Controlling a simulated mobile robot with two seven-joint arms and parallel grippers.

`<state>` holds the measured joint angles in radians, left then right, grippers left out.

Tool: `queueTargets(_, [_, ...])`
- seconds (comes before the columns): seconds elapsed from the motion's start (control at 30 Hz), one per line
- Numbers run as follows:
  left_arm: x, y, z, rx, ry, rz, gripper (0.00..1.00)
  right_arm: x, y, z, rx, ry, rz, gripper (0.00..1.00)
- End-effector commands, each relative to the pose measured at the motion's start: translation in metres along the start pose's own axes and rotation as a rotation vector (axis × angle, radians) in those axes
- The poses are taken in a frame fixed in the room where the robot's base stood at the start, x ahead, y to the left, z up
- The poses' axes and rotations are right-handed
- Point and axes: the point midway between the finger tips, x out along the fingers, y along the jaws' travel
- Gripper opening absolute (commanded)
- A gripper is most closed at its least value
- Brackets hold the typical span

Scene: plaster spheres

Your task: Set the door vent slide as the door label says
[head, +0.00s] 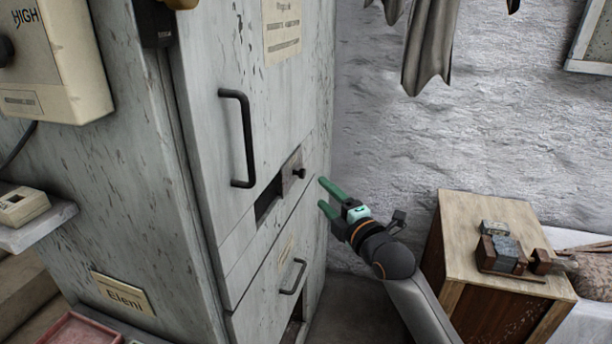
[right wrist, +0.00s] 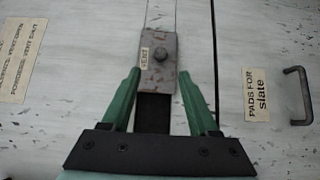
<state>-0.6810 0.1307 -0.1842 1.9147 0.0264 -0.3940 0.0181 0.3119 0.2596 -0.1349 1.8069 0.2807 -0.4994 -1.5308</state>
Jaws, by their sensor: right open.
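The upper door (head: 212,140) of a chipped pale cabinet has a black handle (head: 240,140) and a paper label (head: 282,30); its text is too small to read. Below the handle is the vent, a slot with a grey slide plate (head: 291,174) and a dark knob (head: 299,173). The plate covers the right part; the dark opening (head: 267,198) shows at left. My right gripper (head: 322,192) is open and empty, right of the knob. In the right wrist view its green fingers (right wrist: 160,76) straddle the line of the slide plate (right wrist: 159,82), apart from the knob (right wrist: 160,57). My left gripper is out of view.
A wooden crate (head: 490,215) with small blocks stands at right. Grey cloth (head: 430,45) hangs above. A control box (head: 60,60) marked "HIGH" is on the cabinet's left side.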

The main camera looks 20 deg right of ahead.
Motion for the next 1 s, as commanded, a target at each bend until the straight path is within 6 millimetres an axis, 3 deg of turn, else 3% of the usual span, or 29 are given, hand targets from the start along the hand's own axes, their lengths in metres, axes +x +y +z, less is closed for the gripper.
queueTargets(0.5, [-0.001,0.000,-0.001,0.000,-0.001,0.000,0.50,0.078,0.000,0.000,0.003,0.001,0.000,0.61])
queueTargets(0.73, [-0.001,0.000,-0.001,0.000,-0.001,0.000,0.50,0.094,0.000,0.000,0.003,0.000,0.000,0.61])
queueTargets(1.0, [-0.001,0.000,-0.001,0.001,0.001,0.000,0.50,0.097,-0.001,0.000,0.001,0.000,0.000,0.61])
